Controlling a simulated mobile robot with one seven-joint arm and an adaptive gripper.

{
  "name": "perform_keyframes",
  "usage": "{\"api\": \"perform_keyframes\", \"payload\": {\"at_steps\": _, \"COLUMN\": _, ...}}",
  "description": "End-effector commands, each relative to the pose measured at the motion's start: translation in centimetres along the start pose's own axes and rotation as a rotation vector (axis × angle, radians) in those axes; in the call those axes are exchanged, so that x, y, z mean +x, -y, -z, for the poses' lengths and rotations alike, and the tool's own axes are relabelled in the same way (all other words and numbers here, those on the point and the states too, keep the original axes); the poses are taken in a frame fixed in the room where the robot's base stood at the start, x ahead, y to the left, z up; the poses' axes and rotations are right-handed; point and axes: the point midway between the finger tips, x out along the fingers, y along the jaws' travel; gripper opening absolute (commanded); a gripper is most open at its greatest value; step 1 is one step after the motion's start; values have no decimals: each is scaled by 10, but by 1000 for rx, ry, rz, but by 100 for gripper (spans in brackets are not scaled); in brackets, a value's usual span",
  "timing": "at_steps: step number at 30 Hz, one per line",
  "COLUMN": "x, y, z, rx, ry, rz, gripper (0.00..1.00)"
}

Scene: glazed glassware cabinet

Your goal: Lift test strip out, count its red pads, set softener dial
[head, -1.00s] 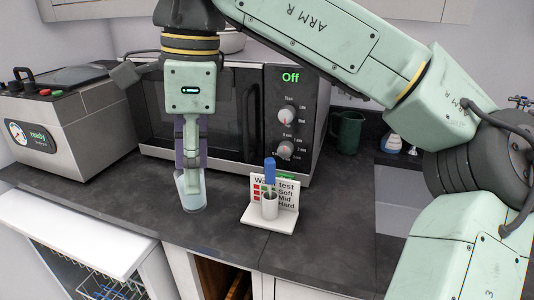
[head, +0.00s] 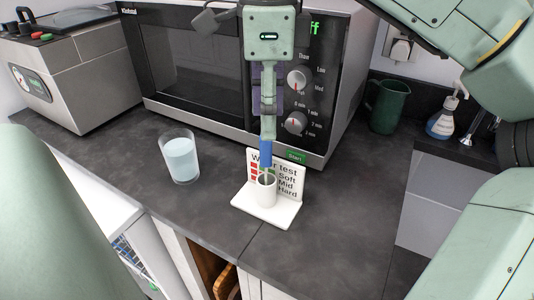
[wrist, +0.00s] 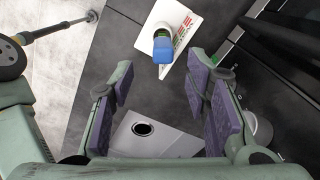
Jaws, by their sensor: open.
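The test strip's blue handle (head: 266,152) stands upright in a small white cup (head: 267,192) on a white stand. Behind it, the stand's card (head: 290,182) reads "Water test", Soft, Mid, Hard, with red squares partly hidden. The strip's pads are hidden in the cup. My gripper (head: 267,132) points down just above the handle. In the wrist view my gripper (wrist: 160,72) is open and empty, with the blue handle (wrist: 163,48) a little beyond the fingertips, centred between them.
A glass of water (head: 181,160) stands left of the stand. A microwave (head: 190,65) with two knobs is behind. A green mug (head: 386,106) and soap bottle (head: 443,118) are right. A steel appliance (head: 75,80) is left. The front counter edge is close to the stand.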

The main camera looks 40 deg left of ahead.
Motion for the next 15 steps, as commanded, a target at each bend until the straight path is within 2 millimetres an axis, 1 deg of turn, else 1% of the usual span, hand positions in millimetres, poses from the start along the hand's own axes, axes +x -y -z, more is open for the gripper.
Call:
{"api": "perform_keyframes", "payload": {"at_steps": 5, "x": 14, "y": 0, "z": -1, "rx": -2, "ry": 2, "rz": 0, "gripper": 43}}
{"api": "perform_keyframes", "payload": {"at_steps": 12, "x": 46, "y": 3, "z": -4, "rx": -3, "ry": 3, "rz": -1, "gripper": 43}}
{"api": "perform_keyframes", "payload": {"at_steps": 15, "x": 55, "y": 3, "z": -4, "rx": -2, "ry": 2, "rz": 0, "gripper": 43}}
